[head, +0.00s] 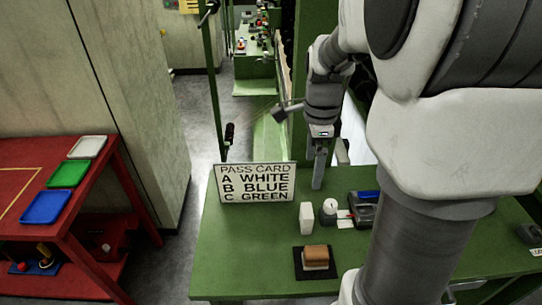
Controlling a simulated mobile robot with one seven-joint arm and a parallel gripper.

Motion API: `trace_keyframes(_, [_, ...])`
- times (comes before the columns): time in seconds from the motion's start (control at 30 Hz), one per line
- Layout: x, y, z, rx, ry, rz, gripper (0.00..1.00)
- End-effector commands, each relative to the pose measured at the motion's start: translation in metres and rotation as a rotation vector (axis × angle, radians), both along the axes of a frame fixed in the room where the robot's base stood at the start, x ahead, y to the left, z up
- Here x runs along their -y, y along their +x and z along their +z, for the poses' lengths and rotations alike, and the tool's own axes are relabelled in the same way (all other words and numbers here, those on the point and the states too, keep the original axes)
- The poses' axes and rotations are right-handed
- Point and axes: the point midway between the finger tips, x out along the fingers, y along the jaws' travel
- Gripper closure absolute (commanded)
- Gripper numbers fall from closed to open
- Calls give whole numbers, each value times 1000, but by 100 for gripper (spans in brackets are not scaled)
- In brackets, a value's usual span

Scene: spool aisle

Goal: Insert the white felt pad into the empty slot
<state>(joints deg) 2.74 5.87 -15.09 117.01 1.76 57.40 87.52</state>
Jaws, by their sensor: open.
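A flat white pad (87,147) lies at the back of the red table on the left, in a row with a green one (68,173) and a blue one (45,206). It looks like the white felt pad, but its material cannot be made out. An upright white block (306,217) stands on the green table. I cannot make out an empty slot for certain. My gripper (330,172) is open above the back of the green table, pointing down, right of the card and well away from the white pad. My arm hides much of the right side.
A card (254,183) on the green table (245,255) reads A WHITE, B BLUE, C GREEN. A white round item (329,211), a dark device (364,209) and a brown-topped block (316,255) on a dark mat stand nearby. Grey floor (178,240) separates the tables.

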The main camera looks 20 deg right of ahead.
Motion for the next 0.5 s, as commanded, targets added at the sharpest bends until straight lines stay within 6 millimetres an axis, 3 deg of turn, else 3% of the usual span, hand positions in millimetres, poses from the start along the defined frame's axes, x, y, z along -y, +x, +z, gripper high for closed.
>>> trace_keyframes(0.3, [0,-2,-73,-5,1,2,0])
trace_keyframes(0.5, [-1,-2,-103,-2,2,1,0])
